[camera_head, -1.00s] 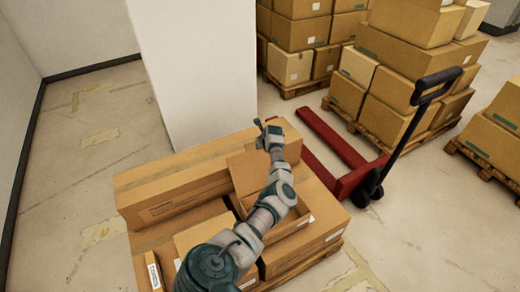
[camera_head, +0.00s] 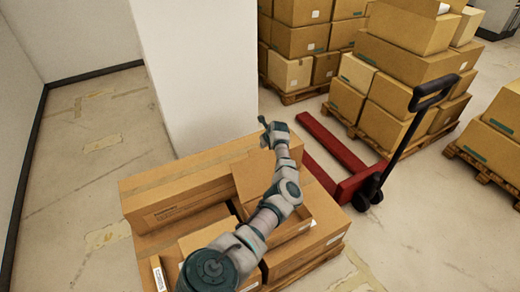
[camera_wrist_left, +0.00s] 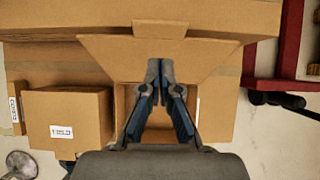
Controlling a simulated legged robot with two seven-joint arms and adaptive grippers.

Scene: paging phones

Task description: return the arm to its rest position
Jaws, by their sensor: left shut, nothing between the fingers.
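My left arm reaches up from the bottom of the head view, over a pallet of cardboard boxes. My left gripper (camera_head: 268,128) is at its far end, above the raised flap of an open box (camera_head: 297,226). In the left wrist view the gripper (camera_wrist_left: 160,66) has its fingertips together with nothing between them. The open box's flap (camera_wrist_left: 108,52) and its front wall show behind and around the fingers there. The inside of the box is mostly hidden by the arm and the gripper. No phone can be made out. My right gripper is not in view.
A long closed box (camera_head: 190,181) lies behind the open box, near a white pillar (camera_head: 195,75). A smaller box (camera_wrist_left: 69,117) stands beside it. A red pallet jack (camera_head: 335,150) with a black handle (camera_head: 410,130) is to the right. Stacked boxes stand behind; floor is clear at left.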

